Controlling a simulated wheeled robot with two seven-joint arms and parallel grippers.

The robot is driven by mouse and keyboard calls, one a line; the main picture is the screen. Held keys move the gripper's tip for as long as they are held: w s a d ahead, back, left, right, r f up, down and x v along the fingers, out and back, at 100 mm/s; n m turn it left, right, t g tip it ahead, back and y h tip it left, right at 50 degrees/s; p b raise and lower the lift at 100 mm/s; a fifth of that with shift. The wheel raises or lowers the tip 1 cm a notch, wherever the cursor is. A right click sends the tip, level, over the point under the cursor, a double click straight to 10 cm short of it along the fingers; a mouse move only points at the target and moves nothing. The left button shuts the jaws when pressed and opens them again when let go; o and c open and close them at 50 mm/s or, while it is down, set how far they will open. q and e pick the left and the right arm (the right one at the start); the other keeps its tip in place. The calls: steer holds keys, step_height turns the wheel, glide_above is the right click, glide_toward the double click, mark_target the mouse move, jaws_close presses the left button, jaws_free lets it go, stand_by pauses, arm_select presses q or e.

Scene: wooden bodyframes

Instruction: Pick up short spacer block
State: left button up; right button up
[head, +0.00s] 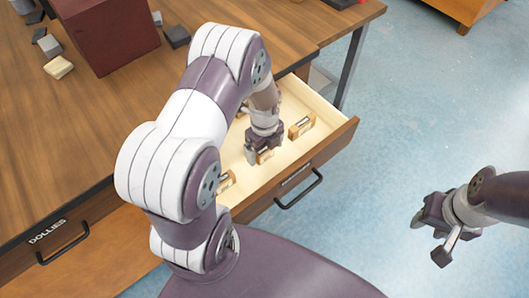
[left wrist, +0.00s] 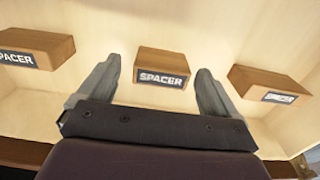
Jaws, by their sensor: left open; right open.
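An open drawer (head: 318,150) holds several small wooden blocks. In the left wrist view a short block labelled SPACER (left wrist: 161,68) lies between the fingers of my left gripper (left wrist: 158,90). The fingers are open, one on each side of it, with gaps showing. Longer-looking blocks lie to its left (left wrist: 35,47) and right (left wrist: 272,82). In the head view my left gripper (head: 263,152) is down in the drawer, partly covering the middle block (head: 265,156). Another block (head: 301,127) lies to its right. My right gripper (head: 437,222) is open and empty above the floor.
The wooden workbench (head: 110,130) carries a dark red box (head: 108,35) and several small grey and tan blocks at the far left. The drawer walls surround my left gripper. A shut drawer labelled DOLLIES (head: 60,240) is at the left. Blue floor on the right is clear.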

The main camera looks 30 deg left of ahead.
arm_select(q)
steer(key=shift+w+a+f, duration=0.1)
steer(key=shift+w+f, duration=0.05)
steer(key=shift+f, duration=0.25)
steer(key=shift+r, duration=0.1)
steer(key=c, duration=1)
